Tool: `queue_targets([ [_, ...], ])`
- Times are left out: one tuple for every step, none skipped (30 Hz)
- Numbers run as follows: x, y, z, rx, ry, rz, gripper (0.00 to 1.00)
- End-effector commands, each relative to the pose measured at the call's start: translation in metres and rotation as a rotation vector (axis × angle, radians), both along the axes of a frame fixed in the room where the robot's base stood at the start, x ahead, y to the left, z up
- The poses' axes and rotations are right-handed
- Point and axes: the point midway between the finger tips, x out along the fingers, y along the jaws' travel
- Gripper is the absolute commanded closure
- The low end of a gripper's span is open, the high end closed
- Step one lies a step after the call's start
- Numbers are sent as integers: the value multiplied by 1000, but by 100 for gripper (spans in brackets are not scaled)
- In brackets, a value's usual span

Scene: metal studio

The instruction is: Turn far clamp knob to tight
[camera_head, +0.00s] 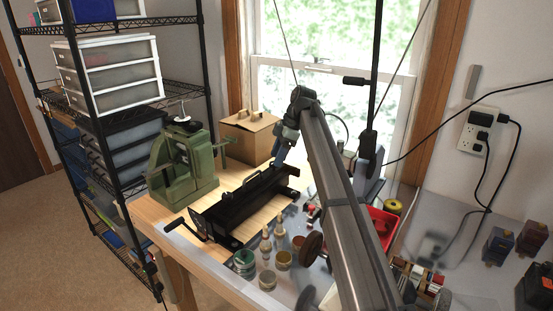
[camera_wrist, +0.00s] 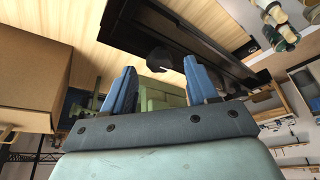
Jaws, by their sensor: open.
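A long black clamping tool (camera_head: 245,205) lies on the wooden bench, with a raised handle along its top and a crank arm (camera_head: 190,231) at its near left end. My gripper (camera_head: 279,160) is at the tool's far end, pointing down. In the wrist view the black tool (camera_wrist: 215,42) runs across the top. A dark rounded part (camera_wrist: 160,60), apparently the far clamp knob, shows between the two blue fingers of my gripper (camera_wrist: 159,66). The fingers are spread apart and hold nothing. I cannot tell whether they touch the knob or which way it is turned.
A green press (camera_head: 182,165) stands left of the tool, and a cardboard box (camera_head: 250,137) stands behind it. Several small jars, including a green one (camera_head: 244,262), stand at the front right. A red bin (camera_head: 382,226) is farther right. The wood left of the tool is partly clear.

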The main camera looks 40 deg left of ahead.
Motion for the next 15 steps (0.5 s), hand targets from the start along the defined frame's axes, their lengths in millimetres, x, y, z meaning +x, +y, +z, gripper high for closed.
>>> queue_targets([
  [-2, 1, -5, -1, 1, 0, 42],
  [-3, 2, -8, -1, 1, 0, 42],
  [-3, 3, -10, -1, 1, 1, 42],
  [-4, 3, -12, -1, 1, 1, 42],
  [-4, 4, -13, -1, 1, 1, 42],
  [-4, 4, -14, -1, 1, 1, 42],
  [-5, 4, -15, -1, 1, 0, 42],
  [-5, 4, -15, -1, 1, 0, 42],
  [-5, 5, -16, -1, 1, 0, 42],
  [-5, 5, -16, -1, 1, 0, 42],
  [-5, 5, -16, -1, 1, 0, 42],
  [-5, 5, -16, -1, 1, 0, 42],
  [-5, 5, -16, -1, 1, 0, 42],
  [-5, 5, -16, -1, 1, 0, 42],
  [-5, 5, -16, -1, 1, 0, 42],
])
